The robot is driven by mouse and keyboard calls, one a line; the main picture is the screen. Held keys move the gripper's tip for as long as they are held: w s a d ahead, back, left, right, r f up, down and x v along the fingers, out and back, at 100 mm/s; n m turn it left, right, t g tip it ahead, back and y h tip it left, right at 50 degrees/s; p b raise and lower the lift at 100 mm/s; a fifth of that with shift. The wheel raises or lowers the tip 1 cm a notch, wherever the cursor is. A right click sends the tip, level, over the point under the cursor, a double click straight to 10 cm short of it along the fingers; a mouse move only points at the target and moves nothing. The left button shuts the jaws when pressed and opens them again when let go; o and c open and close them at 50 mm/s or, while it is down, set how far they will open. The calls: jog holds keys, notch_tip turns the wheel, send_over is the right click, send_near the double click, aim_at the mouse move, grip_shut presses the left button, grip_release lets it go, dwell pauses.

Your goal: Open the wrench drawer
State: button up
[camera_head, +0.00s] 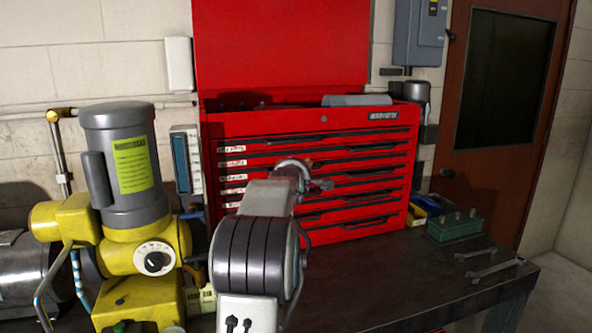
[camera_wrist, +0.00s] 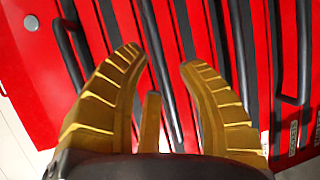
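The red tool chest (camera_head: 225,135) stands on the workbench with its lid up. Its front has several stacked drawers with dark handles and white labels at the left; all look shut. The labels are too small to read, so I cannot tell which is the wrench drawer. My gripper (camera_head: 318,184) is in front of the middle drawers and partly hides them. In the wrist view my gripper (camera_wrist: 160,57) is open, its yellow fingers apart and pointing at the drawer fronts. A dark drawer handle (camera_wrist: 160,70) runs between the fingers; contact cannot be told.
A yellow and grey motor (camera_head: 125,165) stands left of the chest. At the right are a green box (camera_head: 455,226), a yellow bin (camera_head: 416,214) and wrenches (camera_head: 496,268) on the dark workbench (camera_head: 400,280). The bench front right of my arm is clear.

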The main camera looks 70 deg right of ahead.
grip_shut()
jog(key=shift+a, duration=0.1)
